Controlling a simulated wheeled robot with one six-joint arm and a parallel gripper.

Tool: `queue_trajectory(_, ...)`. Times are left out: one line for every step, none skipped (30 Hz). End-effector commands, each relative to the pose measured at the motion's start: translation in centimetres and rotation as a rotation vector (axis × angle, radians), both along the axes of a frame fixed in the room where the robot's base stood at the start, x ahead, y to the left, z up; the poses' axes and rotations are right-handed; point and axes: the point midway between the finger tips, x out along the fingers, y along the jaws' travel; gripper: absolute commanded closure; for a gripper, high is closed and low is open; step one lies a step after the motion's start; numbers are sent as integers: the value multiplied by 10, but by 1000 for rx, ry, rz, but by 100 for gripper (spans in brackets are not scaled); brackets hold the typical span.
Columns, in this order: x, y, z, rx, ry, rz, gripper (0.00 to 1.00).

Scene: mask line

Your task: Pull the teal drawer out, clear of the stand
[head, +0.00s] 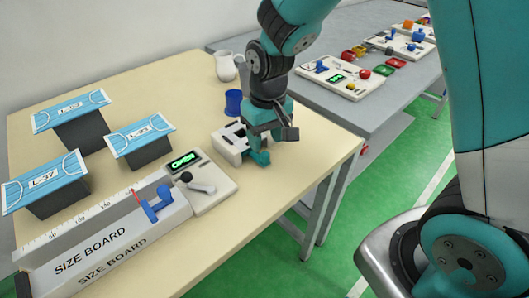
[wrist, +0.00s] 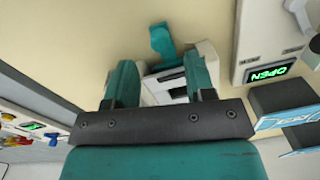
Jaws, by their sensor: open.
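The white stand (head: 228,144) sits on the table just left of my gripper. It is a boxy block with dark slots, and it also shows in the wrist view (wrist: 205,50), partly hidden behind my fingers. A teal piece, which looks like the drawer's handle (wrist: 161,40), sticks out beside the stand over the tabletop. In the head view a teal part (head: 262,158) shows low under my gripper. My gripper (head: 262,146) points down beside the stand. Its two teal fingers (wrist: 161,82) are apart, with nothing seen held between them. How far the drawer is out cannot be told.
A white panel (head: 212,190) with a green OPEN display and a lever stands left of the gripper. The size board (head: 100,240), blue masks on dark blocks (head: 140,140), and a blue cup (head: 233,102) are nearby. Bare tabletop (head: 320,150) lies to the right.

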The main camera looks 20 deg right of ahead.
Motion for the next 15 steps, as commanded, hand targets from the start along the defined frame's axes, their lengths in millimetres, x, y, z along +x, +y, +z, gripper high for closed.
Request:
queue_trajectory(-1, 0, -11, -1, 5, 0, 50)
queue_trajectory(-1, 0, -17, -1, 4, 0, 50)
queue_trajectory(-1, 1, -23, -1, 5, 0, 50)
queue_trajectory(-1, 1, -27, 0, 3, 0, 50)
queue_trajectory(-1, 1, -31, -1, 4, 0, 50)
queue_trajectory(-1, 1, -36, 0, 3, 0, 50)
queue_trajectory(-1, 1, -39, 0, 2, 0, 50)
queue_trajectory(-1, 1, -41, 0, 2, 0, 50)
queue_trajectory(-1, 2, -44, 0, 2, 0, 50)
queue_trajectory(-1, 2, -45, 0, 1, 0, 50)
queue_trajectory(-1, 2, -46, 0, 0, 0, 50)
queue_trajectory(-1, 2, -47, 0, -1, 0, 50)
queue_trajectory(-1, 2, -48, 0, -1, 0, 50)
queue_trajectory(0, 2, -48, 0, -1, 0, 50)
queue_trajectory(0, 2, -48, 1, -1, 0, 50)
